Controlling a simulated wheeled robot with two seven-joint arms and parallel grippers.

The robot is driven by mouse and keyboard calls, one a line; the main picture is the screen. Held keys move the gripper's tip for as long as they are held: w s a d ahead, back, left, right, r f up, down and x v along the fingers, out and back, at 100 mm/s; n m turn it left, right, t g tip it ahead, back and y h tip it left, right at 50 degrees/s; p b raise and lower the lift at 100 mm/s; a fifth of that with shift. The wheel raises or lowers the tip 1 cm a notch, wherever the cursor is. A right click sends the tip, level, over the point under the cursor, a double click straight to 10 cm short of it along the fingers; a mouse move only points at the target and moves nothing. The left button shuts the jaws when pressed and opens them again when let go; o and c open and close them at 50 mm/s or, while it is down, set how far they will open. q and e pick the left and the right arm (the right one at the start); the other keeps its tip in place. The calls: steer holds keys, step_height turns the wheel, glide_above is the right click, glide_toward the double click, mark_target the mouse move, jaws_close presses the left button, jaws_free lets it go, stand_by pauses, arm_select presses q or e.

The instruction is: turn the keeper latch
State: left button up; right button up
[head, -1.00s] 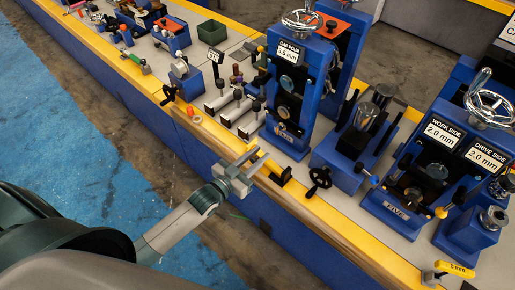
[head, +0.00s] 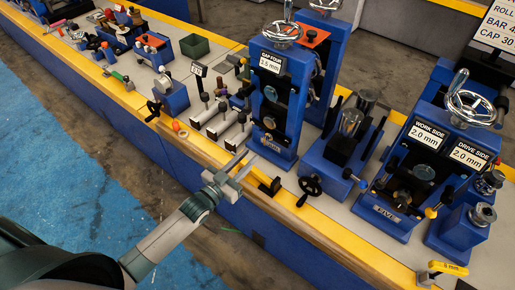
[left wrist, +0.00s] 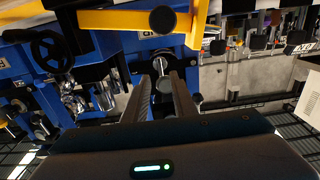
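A yellow bar with a round black knob (left wrist: 163,19) crosses the top of the left wrist view; it may be the keeper latch, but I cannot tell for sure. My right gripper is in neither view.
The tall blue GAP FOUR stand (head: 271,110) rises behind the gripper. A black handwheel (head: 311,186) sticks out to its right. Several grey slides (head: 225,122) and an orange-red knob (head: 176,126) lie to the left. The floor (head: 60,190) in front of the bench is clear.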

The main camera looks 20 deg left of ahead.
mark_target(264, 142)
arm_select(q)
steer(key=b+x, duration=0.3)
steer(key=x, duration=0.3)
steer(key=shift+w+f, duration=0.1)
steer(key=shift+w, duration=0.2)
steer(key=shift+w+d, duration=0.15)
steer(key=shift+w, duration=0.05)
steer(key=shift+c, duration=0.6)
jaws_close()
